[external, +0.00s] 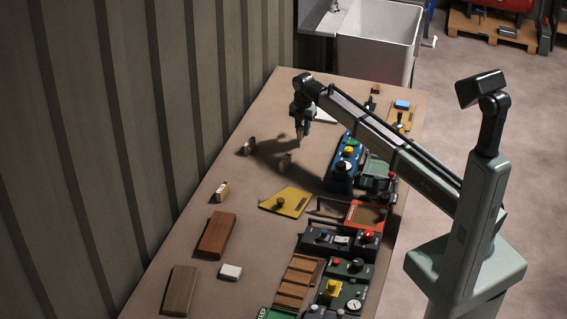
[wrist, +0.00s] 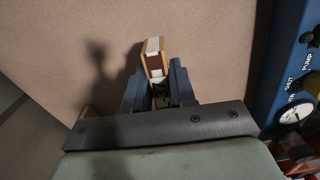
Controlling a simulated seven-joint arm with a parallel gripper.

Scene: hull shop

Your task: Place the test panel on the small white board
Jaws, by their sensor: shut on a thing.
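My gripper (external: 301,122) is above the far part of the table, shut on a small wooden-edged panel (external: 300,134). In the wrist view the panel (wrist: 155,58), with a dark red and white face, sits between the fingers of my gripper (wrist: 160,82) and sticks out past their tips. It appears clear of the table. I take it for the test panel. A flat white piece (external: 323,115) lies just behind my gripper, partly hidden by the arm; it may be the small white board. A small white block (external: 231,271) lies at the near left.
Similar small pieces stand on the table (external: 190,215) at left (external: 221,191), middle (external: 285,162) and back (external: 249,147). A yellow board (external: 286,202) and a blue pump unit (external: 342,172) are nearby. Control boxes crowd the right edge. Brown blocks (external: 216,235) lie at left.

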